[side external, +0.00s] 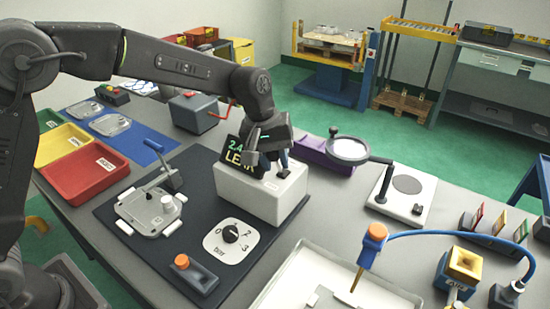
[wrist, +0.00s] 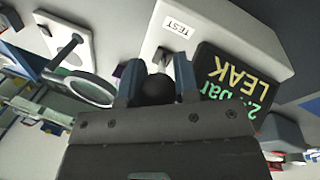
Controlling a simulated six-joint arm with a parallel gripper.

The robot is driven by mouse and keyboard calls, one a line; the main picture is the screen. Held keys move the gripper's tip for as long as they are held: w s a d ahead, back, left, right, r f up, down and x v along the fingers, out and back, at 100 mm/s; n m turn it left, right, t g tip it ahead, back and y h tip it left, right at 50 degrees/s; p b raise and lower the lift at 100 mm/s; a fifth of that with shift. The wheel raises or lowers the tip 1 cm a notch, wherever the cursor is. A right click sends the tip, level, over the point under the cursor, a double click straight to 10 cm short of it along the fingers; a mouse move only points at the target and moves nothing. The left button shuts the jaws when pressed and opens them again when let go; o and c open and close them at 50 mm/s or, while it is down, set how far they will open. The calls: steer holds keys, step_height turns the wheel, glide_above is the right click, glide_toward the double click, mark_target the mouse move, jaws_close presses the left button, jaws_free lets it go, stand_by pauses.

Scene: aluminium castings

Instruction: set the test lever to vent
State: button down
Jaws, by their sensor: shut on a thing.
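The white test unit (side external: 258,197) stands on the dark mat and carries a TEST label (wrist: 175,29). Its black display (side external: 242,158) shows LEAK and a bar reading in coloured letters; it also shows in the wrist view (wrist: 232,82). My gripper (side external: 286,158) is over the top of the unit. In the wrist view its blue fingers (wrist: 157,82) are shut on the black round knob (wrist: 158,91) of the test lever. The lever's shaft is mostly hidden, and I cannot tell which setting it is at.
A clamped casting (side external: 150,208) with a lever clamp, a numbered dial (side external: 231,240) and an orange button box (side external: 191,273) share the mat. A round magnifier (side external: 348,151) stands right of the unit. A white tray (side external: 278,280) is at the front.

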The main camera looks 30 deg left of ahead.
steer(key=shift+w, duration=0.1)
steer(key=shift+w+r+g, duration=0.15)
steer(key=shift+w+g, duration=0.4)
steer(key=shift+g, duration=0.2)
steer(key=shift+w+r+g, duration=0.15)
steer(key=shift+w+g, duration=0.35)
steer(key=shift+g, duration=0.25)
steer(key=shift+w+r, duration=0.15)
steer(key=shift+w, duration=0.75)
steer(key=shift+w+f, duration=0.2)
steer(key=shift+w, duration=0.5)
steer(key=shift+w+f, duration=0.2)
steer(key=shift+w, duration=0.5)
steer(key=shift+s+d+f, duration=0.1)
steer(key=shift+f, duration=0.05)
steer(key=c, duration=0.9)
jaws_free()
steer(key=shift+c, duration=0.2)
steer(key=shift+r, duration=0.2)
